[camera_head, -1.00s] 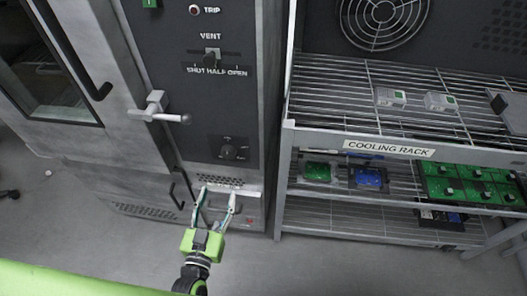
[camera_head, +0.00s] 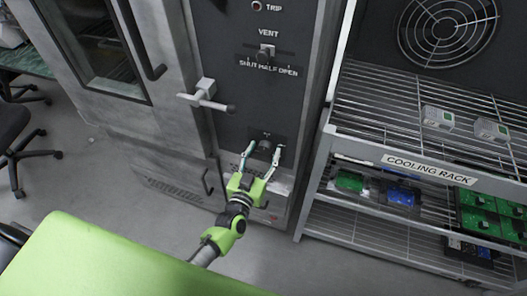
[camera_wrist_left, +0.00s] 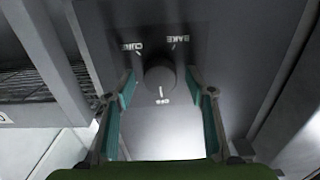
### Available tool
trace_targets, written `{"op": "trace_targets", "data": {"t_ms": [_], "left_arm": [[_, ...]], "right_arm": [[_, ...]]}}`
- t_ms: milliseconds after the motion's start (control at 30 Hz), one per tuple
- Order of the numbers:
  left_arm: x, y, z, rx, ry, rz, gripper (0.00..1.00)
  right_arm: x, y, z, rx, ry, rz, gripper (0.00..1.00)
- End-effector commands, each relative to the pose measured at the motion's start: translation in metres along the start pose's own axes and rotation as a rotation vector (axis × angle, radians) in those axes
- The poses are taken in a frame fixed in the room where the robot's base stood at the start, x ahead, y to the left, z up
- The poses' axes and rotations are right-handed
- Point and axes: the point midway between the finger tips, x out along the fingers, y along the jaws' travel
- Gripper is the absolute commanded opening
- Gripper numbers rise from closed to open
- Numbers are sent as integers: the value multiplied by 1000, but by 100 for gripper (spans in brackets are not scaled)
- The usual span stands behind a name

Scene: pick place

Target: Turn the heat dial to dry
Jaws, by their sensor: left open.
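The dark round heat dial (camera_wrist_left: 160,76) sits on the oven's panel in the left wrist view, with the labels CURE (camera_wrist_left: 130,46), BAKE (camera_wrist_left: 180,40) and OFF (camera_wrist_left: 164,101) around it. A pale mark on the dial points towards OFF. I cannot make out a dry label. In the head view the dial (camera_head: 264,145) is small, low on the oven front. My left gripper (camera_head: 264,152) is open, its fingers on either side of the dial; I cannot tell if they touch it. My right gripper is out of view.
A door latch handle (camera_head: 206,96) sticks out up and left of the dial. The vent slider (camera_head: 266,50) is above. The cooling rack (camera_head: 400,166), holding small boxes and circuit boards, stands close on the right. A chair (camera_head: 20,140) is at the left.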

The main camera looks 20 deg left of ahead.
Motion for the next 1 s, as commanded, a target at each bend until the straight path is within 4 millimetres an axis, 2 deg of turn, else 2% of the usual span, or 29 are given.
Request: {"op": "trace_targets", "data": {"t_ms": [333,467,500,767,1000], "left_arm": [[4,0,0,0,-1,0,50],[4,0,0,0,0,0,16],[4,0,0,0,0,0,11],[4,0,0,12,-1,0,11],[4,0,-2,100,0,-1,11]], "right_arm": [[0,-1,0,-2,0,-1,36],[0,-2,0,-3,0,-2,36],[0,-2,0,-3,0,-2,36],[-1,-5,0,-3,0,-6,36],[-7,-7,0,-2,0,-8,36]]}}
